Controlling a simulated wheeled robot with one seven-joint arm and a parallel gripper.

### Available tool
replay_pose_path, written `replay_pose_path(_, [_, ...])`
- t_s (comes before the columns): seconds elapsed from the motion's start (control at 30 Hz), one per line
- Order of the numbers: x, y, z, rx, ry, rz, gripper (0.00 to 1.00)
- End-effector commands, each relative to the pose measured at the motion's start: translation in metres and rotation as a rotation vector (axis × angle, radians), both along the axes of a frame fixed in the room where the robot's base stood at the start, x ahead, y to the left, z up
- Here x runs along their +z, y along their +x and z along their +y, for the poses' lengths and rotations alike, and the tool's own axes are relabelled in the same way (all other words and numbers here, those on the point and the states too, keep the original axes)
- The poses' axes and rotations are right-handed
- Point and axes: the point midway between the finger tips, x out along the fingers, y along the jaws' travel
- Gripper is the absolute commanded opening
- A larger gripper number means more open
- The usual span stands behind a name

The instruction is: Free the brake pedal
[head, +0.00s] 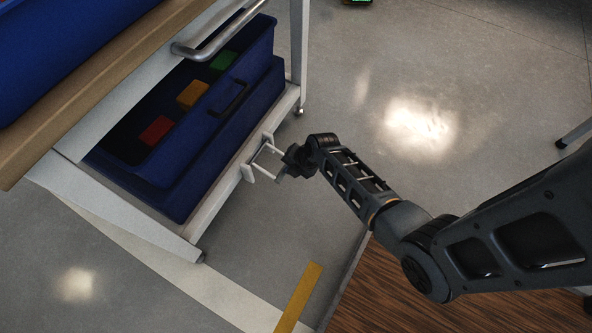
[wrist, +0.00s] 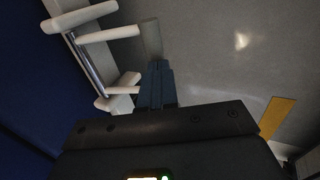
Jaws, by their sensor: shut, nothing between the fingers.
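The brake pedal (head: 266,161) is a white bracket with two arms and a thin metal rod, on the lower front rail of the white cart. In the wrist view the pedal's upper arm (wrist: 110,34) reaches toward a flat grey plate (wrist: 150,38), and a lower white arm shows nearer my fingers. My gripper (head: 287,167) is at the outer side of the pedal. In the wrist view my gripper (wrist: 158,72) is shut and empty, its fingertips just below the plate. I cannot tell whether they touch it. Part of the pedal is hidden behind my fingers.
The white cart (head: 147,220) carries a blue bin (head: 262,50) with red, orange and green blocks (head: 157,130) on its lower shelf. A castor (head: 299,111) stands near the pedal. A yellow floor strip (head: 299,297) lies in front.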

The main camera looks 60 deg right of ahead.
Motion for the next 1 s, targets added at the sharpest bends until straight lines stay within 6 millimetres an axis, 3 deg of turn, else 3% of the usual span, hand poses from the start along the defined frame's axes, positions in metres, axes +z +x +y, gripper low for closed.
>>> replay_pose_path(0.3, [-0.019, 0.001, 0.0, -0.001, 0.0, 0.003, 0.0])
replay_pose_path(1.0, [-0.025, 0.0, 0.001, 0.0, 0.001, 0.008, 0.0])
